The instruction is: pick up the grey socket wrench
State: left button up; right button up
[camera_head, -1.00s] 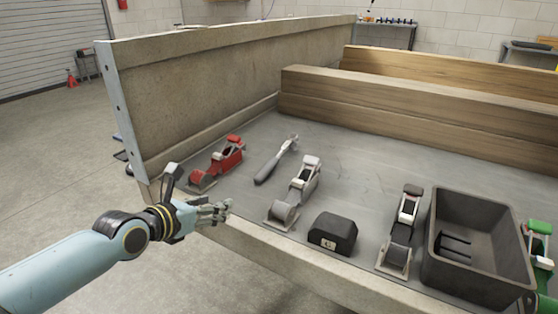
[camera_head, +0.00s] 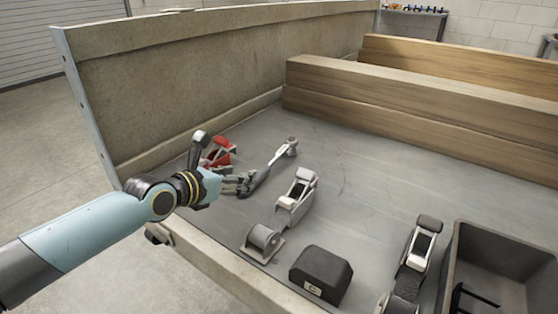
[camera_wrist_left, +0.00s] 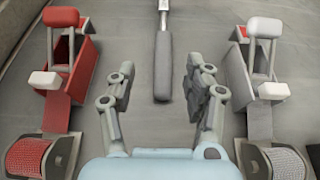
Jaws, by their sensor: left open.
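The grey socket wrench (camera_head: 277,157) lies on the grey trailer floor, its silver head toward the back and its dark handle toward me. In the left wrist view its handle (camera_wrist_left: 163,68) points down toward the space between my fingers. My left gripper (camera_head: 243,182) is open and empty at the handle's near end, and its fingers partly cover the handle in the head view. In the left wrist view the fingers (camera_wrist_left: 160,78) stand apart, one on each side of the handle's line, touching nothing visible. My right gripper is not in view.
A red ratchet strap (camera_head: 219,154) is close beside my left wrist. A grey ratchet strap (camera_head: 296,198) lies right of the wrench. A black block (camera_head: 321,273), another ratchet (camera_head: 422,245) and a dark bin (camera_head: 457,240) stand farther right. Wooden beams (camera_head: 400,112) cross behind.

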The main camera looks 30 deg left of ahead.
aim_at(261, 170)
pick_arm(q)
jog(key=b+x, duration=0.3)
jog(key=x, duration=0.1)
jog(key=shift+s+f, duration=0.1)
jog(key=shift+f, duration=0.1)
jog(key=shift+w, duration=0.25)
jog(key=b+x, duration=0.3)
jog(key=x, duration=0.2)
jog(key=shift+d+b, duration=0.2)
jog(key=shift+b, duration=0.15)
jog(key=shift+w+r, duration=0.1)
jog(key=shift+w, duration=0.05)
jog(key=shift+r, duration=0.1)
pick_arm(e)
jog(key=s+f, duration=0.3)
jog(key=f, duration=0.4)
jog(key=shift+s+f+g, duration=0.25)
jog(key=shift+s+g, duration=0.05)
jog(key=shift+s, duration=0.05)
pick_arm(q)
grip_shut()
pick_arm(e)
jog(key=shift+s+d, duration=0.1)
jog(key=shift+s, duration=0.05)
